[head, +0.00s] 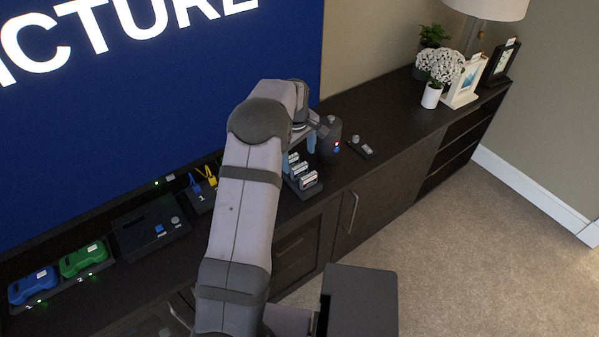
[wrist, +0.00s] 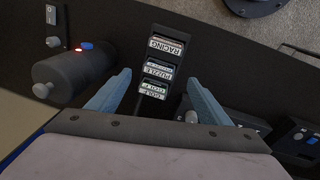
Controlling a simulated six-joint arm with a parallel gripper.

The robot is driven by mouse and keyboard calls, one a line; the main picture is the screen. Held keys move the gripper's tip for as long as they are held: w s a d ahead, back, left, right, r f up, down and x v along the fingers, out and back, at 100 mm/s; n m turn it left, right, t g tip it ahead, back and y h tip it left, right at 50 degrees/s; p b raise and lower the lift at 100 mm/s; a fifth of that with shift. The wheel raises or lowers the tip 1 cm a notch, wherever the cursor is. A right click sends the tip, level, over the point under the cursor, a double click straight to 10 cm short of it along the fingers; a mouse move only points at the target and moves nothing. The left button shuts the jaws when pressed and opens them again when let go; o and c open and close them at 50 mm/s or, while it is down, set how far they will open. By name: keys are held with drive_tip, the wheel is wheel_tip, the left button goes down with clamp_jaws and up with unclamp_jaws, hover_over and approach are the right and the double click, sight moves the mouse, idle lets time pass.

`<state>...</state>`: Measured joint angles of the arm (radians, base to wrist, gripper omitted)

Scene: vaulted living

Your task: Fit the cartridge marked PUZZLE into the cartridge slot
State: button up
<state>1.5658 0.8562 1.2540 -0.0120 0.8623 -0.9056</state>
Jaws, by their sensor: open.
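The cartridge marked PUZZLE (wrist: 158,70) is the middle one of three in a dark rack (wrist: 168,33). RACING (wrist: 166,46) stands above it in the wrist view and GOLF (wrist: 153,88) below it. My gripper (wrist: 160,76) is open, with one blue finger on each side of the rack around PUZZLE and GOLF, and holds nothing. In the head view the rack (head: 311,192) is partly hidden by my arm, and my gripper (head: 303,148) is over its far part. A black console (head: 131,239) with a blue button stands left of my arm; I cannot clearly make out its slot.
A dark cylinder (head: 329,139) with a red light stands close beside the rack; it also shows in the wrist view (wrist: 68,78). A small switch block (head: 359,148) lies past it. Blue (head: 34,285) and green (head: 83,260) controllers sit left of the console. A large screen (head: 150,110) stands behind.

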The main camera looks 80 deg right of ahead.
sight(299, 166)
drive_tip(key=shift+d+f+p, duration=0.2)
drive_tip(key=shift+f+p, duration=0.1)
drive_tip(key=shift+f, duration=0.6)
drive_tip(key=shift+d+f+p, duration=0.15)
drive_tip(key=shift+f+p, duration=0.2)
drive_tip(key=shift+f, duration=0.5)
drive_tip(key=shift+d+f+p, duration=0.2)
drive_tip(key=shift+f+p, duration=0.1)
drive_tip(key=shift+f, duration=0.6)
drive_tip(key=c, duration=1.1)
